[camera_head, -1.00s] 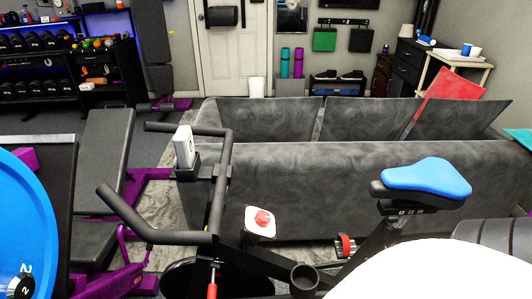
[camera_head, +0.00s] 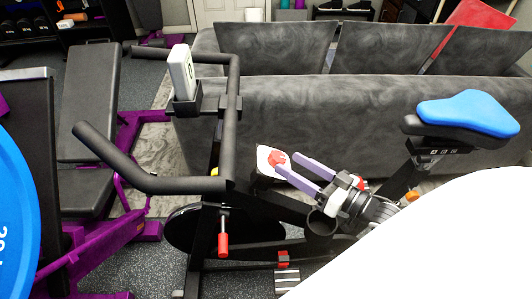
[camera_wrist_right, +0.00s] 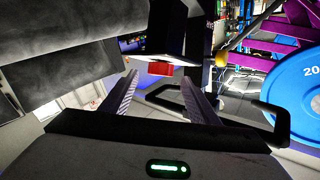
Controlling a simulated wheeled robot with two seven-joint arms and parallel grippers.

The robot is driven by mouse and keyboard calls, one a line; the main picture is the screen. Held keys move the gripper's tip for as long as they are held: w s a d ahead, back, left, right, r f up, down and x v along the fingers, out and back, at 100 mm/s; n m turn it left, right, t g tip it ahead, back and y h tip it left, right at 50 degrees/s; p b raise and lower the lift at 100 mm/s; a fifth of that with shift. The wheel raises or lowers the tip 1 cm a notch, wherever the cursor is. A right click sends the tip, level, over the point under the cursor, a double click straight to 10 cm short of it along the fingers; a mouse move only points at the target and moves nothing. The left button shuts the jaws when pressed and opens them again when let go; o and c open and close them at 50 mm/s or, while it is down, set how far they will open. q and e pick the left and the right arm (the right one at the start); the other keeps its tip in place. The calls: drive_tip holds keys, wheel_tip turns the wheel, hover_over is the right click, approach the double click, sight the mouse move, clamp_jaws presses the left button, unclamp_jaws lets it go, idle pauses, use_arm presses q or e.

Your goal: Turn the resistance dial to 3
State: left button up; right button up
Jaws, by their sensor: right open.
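The red resistance dial (camera_head: 277,158) sits on a white-faced dark box on the exercise bike's frame. My right gripper (camera_head: 286,164) comes in from the lower right, with its two purple-grey fingers open and their tips close to the dial. In the wrist view the red dial (camera_wrist_right: 160,69) shows just beyond and between the fingertips (camera_wrist_right: 160,82), not gripped. I cannot tell whether a finger touches it. The dial's numbers and its setting are too small to read. My left gripper is not in view.
The handlebar (camera_head: 150,184) with a white console (camera_head: 182,70) stands left of the dial. A cup holder (camera_head: 321,222) is close below my right gripper. The blue saddle (camera_head: 467,111) is at right, and a grey sofa (camera_head: 330,120) is behind the bike.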

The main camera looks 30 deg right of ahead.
drive_tip(key=x, duration=0.8)
drive_tip(key=shift+w+a+b, duration=0.1)
drive_tip(key=shift+w+b, duration=0.1)
drive_tip(key=shift+b, duration=0.15)
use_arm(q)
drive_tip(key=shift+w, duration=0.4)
use_arm(e)
drive_tip(key=shift+w+a, duration=0.2)
drive_tip(key=shift+w, duration=0.35)
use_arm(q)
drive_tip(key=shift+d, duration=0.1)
